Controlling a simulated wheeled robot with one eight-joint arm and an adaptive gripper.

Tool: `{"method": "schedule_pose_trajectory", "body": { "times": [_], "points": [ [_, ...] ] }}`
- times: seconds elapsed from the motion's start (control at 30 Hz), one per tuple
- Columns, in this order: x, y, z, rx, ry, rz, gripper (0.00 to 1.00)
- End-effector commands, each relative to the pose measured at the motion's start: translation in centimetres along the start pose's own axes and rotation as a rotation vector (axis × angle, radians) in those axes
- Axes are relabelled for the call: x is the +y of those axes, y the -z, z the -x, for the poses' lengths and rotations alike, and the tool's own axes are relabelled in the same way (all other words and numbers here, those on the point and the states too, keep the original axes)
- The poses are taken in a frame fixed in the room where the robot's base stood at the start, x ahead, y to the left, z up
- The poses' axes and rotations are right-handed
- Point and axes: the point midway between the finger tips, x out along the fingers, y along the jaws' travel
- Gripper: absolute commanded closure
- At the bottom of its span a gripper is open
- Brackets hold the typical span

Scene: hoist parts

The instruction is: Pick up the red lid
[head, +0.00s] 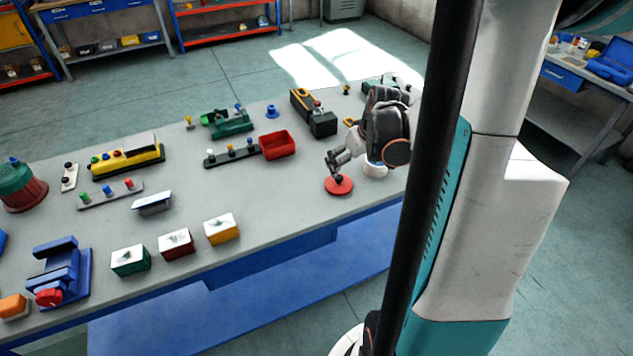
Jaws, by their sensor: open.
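The red lid (340,187) is a flat red disc with a small dark knob on top. It lies on the grey table near its front edge, right of the middle. My gripper (334,168) is just above the lid, at its knob, with the fingers pointing down. It is open. Whether the fingers touch the knob is too small to tell. A white round container (375,170) stands just right of the lid, partly hidden under my arm.
A red bin (278,145) stands behind and left of the lid, beside a dark strip with several knobs (232,153). Black and yellow parts (313,112) stand further back. Yellow, red and green boxes (175,245) line the front left. The table between is clear.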

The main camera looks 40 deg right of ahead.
Motion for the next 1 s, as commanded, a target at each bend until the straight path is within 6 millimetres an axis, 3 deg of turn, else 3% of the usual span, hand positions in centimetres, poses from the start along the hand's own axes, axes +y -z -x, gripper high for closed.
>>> {"method": "schedule_pose_trajectory", "body": {
  "times": [0.33, 0.73, 1.0],
  "points": [
    [0.0, 0.0, -6.4, 0.001, -0.001, 0.003, 0.03],
    [0.0, 0.1, -9.1, 0.001, -0.002, 0.003, 0.03],
    [-0.2, 0.4, -12.9, 0.001, -0.002, 0.004, 0.03]
  ]
}}
